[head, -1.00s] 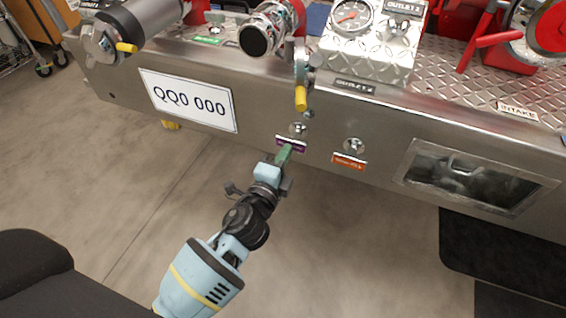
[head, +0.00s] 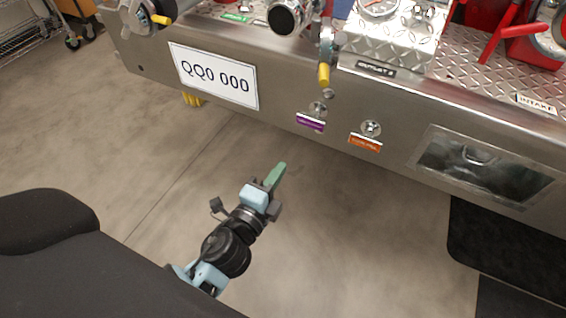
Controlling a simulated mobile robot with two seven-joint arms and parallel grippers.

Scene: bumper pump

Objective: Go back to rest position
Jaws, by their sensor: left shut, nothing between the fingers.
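My left gripper (head: 276,176) shows in the head view, below and in front of the steel bumper (head: 290,95). Its green fingertips are together with nothing between them. It is apart from the bumper, with bare floor seen around it. The purple label (head: 310,122) and the orange label (head: 365,143) on the bumper face are both in plain view, each under a round metal knob. My right gripper is not in the picture.
A white plate reading QQ0 000 (head: 213,76) is on the bumper at left. A yellow-tipped lever (head: 324,74) hangs over its front. A recessed window (head: 485,168) is at right. The concrete floor (head: 150,150) in front is clear; a dark mat (head: 505,245) lies at lower right.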

